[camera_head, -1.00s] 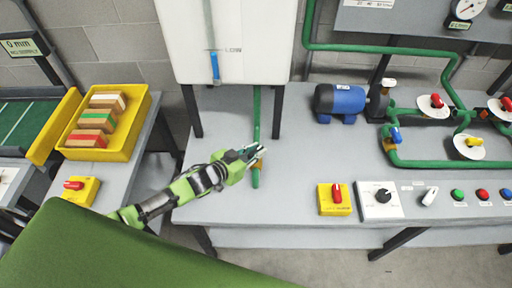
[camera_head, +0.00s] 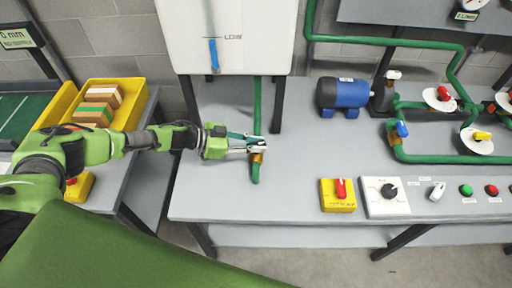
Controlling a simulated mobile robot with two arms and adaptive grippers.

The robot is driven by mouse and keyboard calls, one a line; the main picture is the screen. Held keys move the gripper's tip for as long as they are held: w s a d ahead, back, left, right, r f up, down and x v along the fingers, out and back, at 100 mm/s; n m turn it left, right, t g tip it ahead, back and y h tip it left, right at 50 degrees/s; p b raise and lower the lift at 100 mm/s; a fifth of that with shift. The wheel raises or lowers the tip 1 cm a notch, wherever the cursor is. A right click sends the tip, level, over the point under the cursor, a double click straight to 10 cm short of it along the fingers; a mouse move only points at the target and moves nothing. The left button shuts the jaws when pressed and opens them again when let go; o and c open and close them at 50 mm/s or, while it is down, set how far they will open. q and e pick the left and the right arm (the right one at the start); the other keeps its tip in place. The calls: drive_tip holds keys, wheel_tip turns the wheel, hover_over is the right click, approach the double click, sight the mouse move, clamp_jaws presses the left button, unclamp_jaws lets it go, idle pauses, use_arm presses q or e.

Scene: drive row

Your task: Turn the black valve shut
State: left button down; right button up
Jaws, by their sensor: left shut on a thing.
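A green pipe (camera_head: 257,105) comes down from the white tank (camera_head: 228,40) to the grey bench. Near its lower end sits a brass-coloured valve body (camera_head: 256,158). My left gripper (camera_head: 254,144) is at this valve, reaching in from the left, and is shut on its handle. The fingers cover most of the handle, so its colour and exact angle cannot be told. My right gripper is not in view.
A blue motor (camera_head: 342,93) and green piping with red, blue and yellow valve handles stand to the right. A yellow switch box (camera_head: 338,196) and control panel (camera_head: 385,197) sit at the bench front. A yellow crate (camera_head: 130,112) with blocks is at the left.

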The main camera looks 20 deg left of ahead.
use_arm(q)
drive_tip(key=shift+w+f+m+g+h+b, duration=0.1)
drive_tip(key=shift+m+g+h+b, duration=0.3)
drive_tip(key=shift+m+g+b, duration=0.7)
drive_tip(key=shift+m+b, duration=0.3)
drive_tip(key=shift+b, duration=0.05)
drive_tip(key=shift+g+h, duration=0.3)
drive_tip(key=c, duration=1.9)
unclamp_jaws()
drive_tip(key=shift+d, duration=0.1)
drive_tip(key=v, duration=1.2)
